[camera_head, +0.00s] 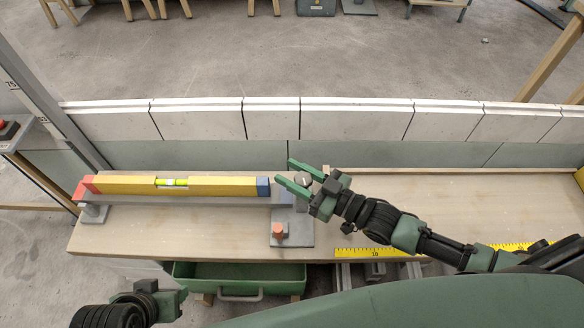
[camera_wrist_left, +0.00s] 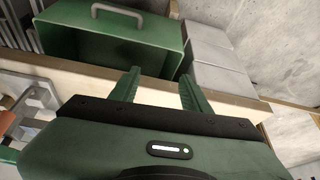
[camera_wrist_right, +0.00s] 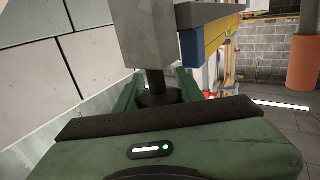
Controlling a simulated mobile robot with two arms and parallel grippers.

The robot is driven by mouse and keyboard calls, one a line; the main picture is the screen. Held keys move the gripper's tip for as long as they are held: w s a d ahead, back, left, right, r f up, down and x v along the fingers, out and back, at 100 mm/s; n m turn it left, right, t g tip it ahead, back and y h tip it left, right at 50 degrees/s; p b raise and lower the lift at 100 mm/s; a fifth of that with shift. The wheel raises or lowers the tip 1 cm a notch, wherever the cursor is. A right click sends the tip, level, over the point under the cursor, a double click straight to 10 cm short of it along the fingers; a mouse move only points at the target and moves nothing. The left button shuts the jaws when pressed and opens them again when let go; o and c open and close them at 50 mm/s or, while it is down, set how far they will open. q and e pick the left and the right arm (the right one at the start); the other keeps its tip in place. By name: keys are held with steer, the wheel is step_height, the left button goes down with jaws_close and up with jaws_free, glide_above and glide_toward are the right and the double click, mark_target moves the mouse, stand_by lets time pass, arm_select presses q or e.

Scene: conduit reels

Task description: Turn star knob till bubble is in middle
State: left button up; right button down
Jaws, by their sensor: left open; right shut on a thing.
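A yellow spirit level (camera_head: 125,184) with a red left end and a blue right end lies along a grey beam on the bench. Its green vial (camera_head: 172,183) shows a pale bubble, too small to place exactly. My right gripper (camera_head: 285,172) is at the beam's right end, shut on the dark star knob (camera_head: 302,179). In the right wrist view the knob (camera_wrist_right: 158,98) sits between the fingers, on a post under a grey block (camera_wrist_right: 145,35); its lobes are mostly hidden. My left gripper (camera_wrist_left: 160,76) is open and empty near the bench's front edge, left of the green bin.
A green bin (camera_head: 240,277) with a grey handle sits below the bench front. An orange-capped piece (camera_head: 278,230) stands on the grey base plate. A yellow ruler (camera_head: 380,253) lies at the front edge. A pale block wall (camera_head: 350,120) runs behind.

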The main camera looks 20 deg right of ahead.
mark_target(306, 183)
arm_select(q)
steer(key=shift+s+a+g, duration=0.2)
steer(key=shift+s+g, duration=0.05)
steer(key=shift+s, duration=0.3)
steer(key=shift+s+a+g, duration=0.15)
steer(key=shift+s+g, duration=0.1)
steer(key=shift+s, duration=0.3)
arm_select(e)
steer(key=shift+w+r, duration=0.1)
steer(key=c, duration=0.9)
jaws_free()
steer(key=shift+d, duration=0.1)
steer(key=p+v, duration=0.1)
steer(key=v, duration=0.2)
steer(key=shift+s+d, duration=0.15)
steer(key=shift+s, duration=0.25)
arm_select(q)
steer(key=x, duration=0.2)
steer(key=shift+w+f, duration=0.2)
steer(key=shift+f, duration=0.05)
arm_select(e)
steer(key=v, duration=0.4)
